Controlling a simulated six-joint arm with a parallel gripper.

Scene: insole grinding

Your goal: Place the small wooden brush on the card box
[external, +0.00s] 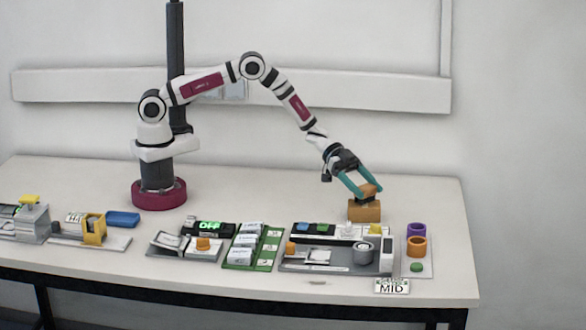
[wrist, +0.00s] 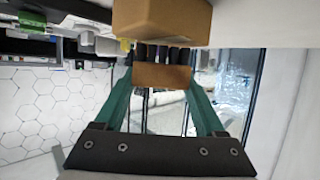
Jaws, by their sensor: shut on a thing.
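The small wooden brush (external: 369,189) is between the two teal fingers of my gripper (external: 362,190), which is shut on it. In the wrist view, the brush's brown wooden block (wrist: 162,77) shows between the fingertips, with dark bristles pointing toward the card box. The card box (external: 365,212) is a plain tan-brown block standing on the table, right below the brush. It also shows at the top of the wrist view (wrist: 165,20). The bristle ends are at or very close to the box's face; I cannot tell whether they touch.
A grey station (external: 330,265) with small blocks and a cup stands in front of the box. Purple and orange rings (external: 416,243) stand to the right. A green tray (external: 252,247) with white packets is to the left. The white table (external: 270,195) is bare behind these.

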